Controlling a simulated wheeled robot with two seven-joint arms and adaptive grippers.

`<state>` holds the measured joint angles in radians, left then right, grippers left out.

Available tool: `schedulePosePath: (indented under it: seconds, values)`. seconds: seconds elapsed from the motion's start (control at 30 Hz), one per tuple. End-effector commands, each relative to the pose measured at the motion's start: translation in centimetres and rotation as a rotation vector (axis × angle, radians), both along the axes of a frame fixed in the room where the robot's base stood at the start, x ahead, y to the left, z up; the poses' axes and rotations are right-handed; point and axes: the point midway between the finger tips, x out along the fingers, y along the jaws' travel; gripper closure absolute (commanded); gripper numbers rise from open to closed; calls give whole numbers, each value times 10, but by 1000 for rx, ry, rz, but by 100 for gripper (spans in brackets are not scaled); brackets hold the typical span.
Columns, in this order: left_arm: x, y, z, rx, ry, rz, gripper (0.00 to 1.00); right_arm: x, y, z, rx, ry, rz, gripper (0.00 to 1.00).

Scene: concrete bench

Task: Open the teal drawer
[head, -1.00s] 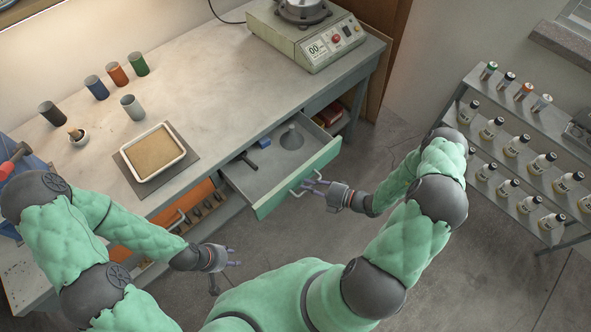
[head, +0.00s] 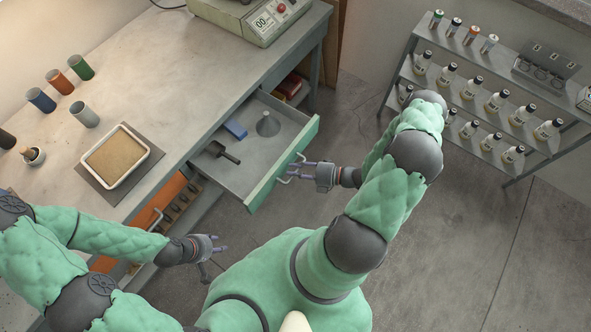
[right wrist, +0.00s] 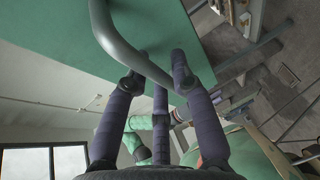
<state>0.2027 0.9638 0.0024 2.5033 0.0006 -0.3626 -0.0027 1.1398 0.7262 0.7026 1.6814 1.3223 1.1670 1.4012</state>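The teal drawer (head: 264,194) stands well out of the bench, its inside in view. In it lie a black scoop (head: 221,152), a blue block (head: 235,130) and a grey cone-shaped piece (head: 267,124). My right gripper (head: 297,174) is at the drawer front, with its fingers around the grey handle (right wrist: 107,36). In the right wrist view the fingertips (right wrist: 158,80) lie close against the handle bar, on both sides of it. My left gripper (head: 216,245) is open and empty, below the bench's front edge.
A bottle rack (head: 465,115) stands at the right. Floor between is clear.

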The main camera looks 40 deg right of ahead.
Motion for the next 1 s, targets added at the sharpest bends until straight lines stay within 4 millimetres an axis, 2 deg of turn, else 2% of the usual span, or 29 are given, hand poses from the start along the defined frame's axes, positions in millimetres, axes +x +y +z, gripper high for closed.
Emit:
schedulePosePath:
  seconds: [0.43, 1.0]
  values:
    - [0, 0, 0, 0, 0, 0, 60, -5, -6, 2, 1, 0, -3, 70]
    - [0, 0, 0, 0, 0, 0, 60, -76, -72, 19, 0, 0, -4, 70]
